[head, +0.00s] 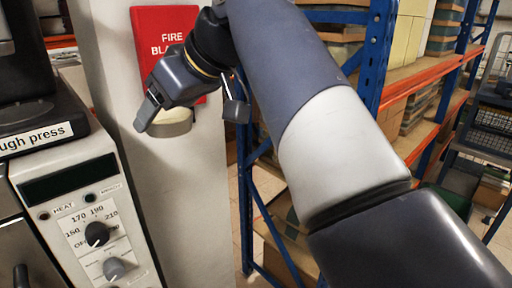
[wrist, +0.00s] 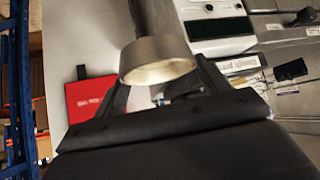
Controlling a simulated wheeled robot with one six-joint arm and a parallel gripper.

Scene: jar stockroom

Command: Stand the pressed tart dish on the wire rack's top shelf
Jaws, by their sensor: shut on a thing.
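The tart dish (head: 172,122) is a small round, pale metal-like dish hanging between the fingers of my gripper (head: 190,120). In the wrist view the dish (wrist: 157,62) shows its rim and pale inside, with the dark fingers on either side. My gripper is shut on it and holds it in the air in front of a pale pillar. A dark rack with wire mesh (head: 493,118) stands at the far right of the head view, partly cut off. I cannot tell for sure that it is the wire rack, and its top shelf is not clear.
The dough press (head: 75,185), with knobs and a dark display, stands close on the left. A red fire blanket case (head: 160,45) hangs on the pillar (head: 195,200) behind my gripper. Blue and orange shelving (head: 375,50) with stacked goods stands behind my arm.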

